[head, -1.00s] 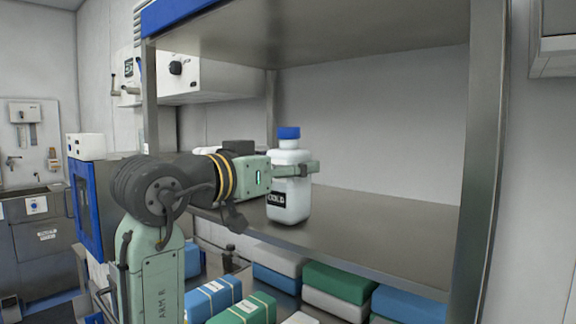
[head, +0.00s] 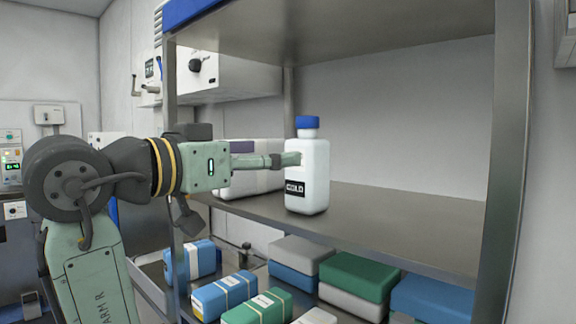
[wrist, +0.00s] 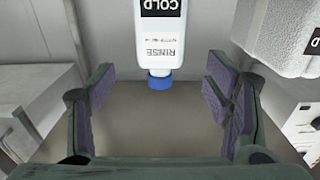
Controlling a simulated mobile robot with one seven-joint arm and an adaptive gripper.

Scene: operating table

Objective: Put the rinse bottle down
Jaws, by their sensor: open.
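The rinse bottle (head: 308,172) is white with a blue cap and a black "COLD" label. It stands upright on the metal shelf (head: 400,215) in the head view. In the wrist view the bottle (wrist: 160,45) shows upside down, with its "RINSE" print and blue cap, beyond the fingertips. My gripper (head: 280,160) is at the bottle's left in the head view. In the wrist view my gripper (wrist: 158,88) is open, its two purple-padded fingers wide apart with nothing between them.
A pale box-like item (head: 245,165) stands on the shelf behind my gripper. Metal posts (head: 508,170) bound the shelf. Blue, green and grey packs (head: 360,275) lie on the level below. The shelf right of the bottle is clear.

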